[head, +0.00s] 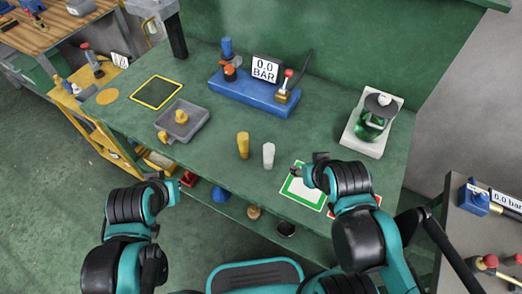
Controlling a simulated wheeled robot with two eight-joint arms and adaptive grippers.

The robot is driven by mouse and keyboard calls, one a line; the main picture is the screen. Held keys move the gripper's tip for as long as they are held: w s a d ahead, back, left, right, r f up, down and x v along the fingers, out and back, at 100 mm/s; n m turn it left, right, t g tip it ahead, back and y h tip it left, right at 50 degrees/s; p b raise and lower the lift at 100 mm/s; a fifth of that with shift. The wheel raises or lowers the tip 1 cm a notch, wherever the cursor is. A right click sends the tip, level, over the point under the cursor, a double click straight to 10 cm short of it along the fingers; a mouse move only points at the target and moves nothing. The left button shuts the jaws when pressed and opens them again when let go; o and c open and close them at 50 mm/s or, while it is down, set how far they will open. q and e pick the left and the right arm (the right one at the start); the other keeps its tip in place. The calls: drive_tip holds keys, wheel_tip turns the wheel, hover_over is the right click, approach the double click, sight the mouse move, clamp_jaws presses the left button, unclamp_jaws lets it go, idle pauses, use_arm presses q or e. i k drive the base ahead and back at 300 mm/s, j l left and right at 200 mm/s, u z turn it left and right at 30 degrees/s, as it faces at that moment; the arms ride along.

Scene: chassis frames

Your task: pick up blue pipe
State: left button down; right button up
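An upright blue cylinder (227,48), which may be the blue pipe, stands at the back left end of a blue base (243,93). An orange fitting (230,72) is just in front of it. My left gripper (168,187) is in front of the table's front edge, far from the cylinder. My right gripper (308,170) is over the front right of the table, by the green-bordered white card (303,192), and is also well away from the cylinder. Nothing shows clearly in either gripper. Their finger gaps are too small to read.
Yellow (243,145) and white (268,155) cylinders stand mid-table. A grey tray (200,119) with a yellow piece is left. A 0.0 BAR display (266,69) and red-tipped valve (286,88) stand on the base. A green device (370,125) is right.

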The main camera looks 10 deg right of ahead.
sight(226, 41)
drive_tip(key=k+z, duration=0.35)
drive_tip(key=k+l+z, duration=0.15)
drive_tip(key=k+z, duration=0.25)
drive_tip(key=i+j+z, duration=0.15)
drive_tip(key=j+z, duration=0.15)
drive_tip(key=j, duration=0.2)
drive_tip(key=i+j+z, duration=0.15)
drive_tip(key=j+z, duration=0.15)
drive_tip(key=j, duration=0.2)
drive_tip(key=j+z, duration=0.3)
drive_tip(key=j, duration=0.2)
drive_tip(key=i+j, duration=0.1)
drive_tip(key=j, duration=0.3)
